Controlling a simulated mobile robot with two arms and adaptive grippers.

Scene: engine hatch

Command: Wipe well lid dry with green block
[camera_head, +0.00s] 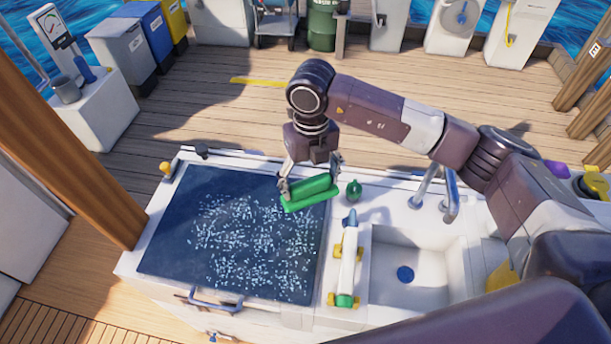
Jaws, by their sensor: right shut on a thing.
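The well lid (180,232) is a dark blue rectangular panel set in the top of a white counter. Many pale water droplets (250,245) cover its middle and right part. My right gripper (311,182) is shut on the green block (310,194) and holds it at the lid's upper right edge. I cannot tell whether the block touches the lid. My left gripper is not in view.
A small green bottle-like item (353,190) stands just right of the block. A white tube (348,262) lies in yellow holders beside the lid. A sink (410,265) with a faucet (448,195) is to the right.

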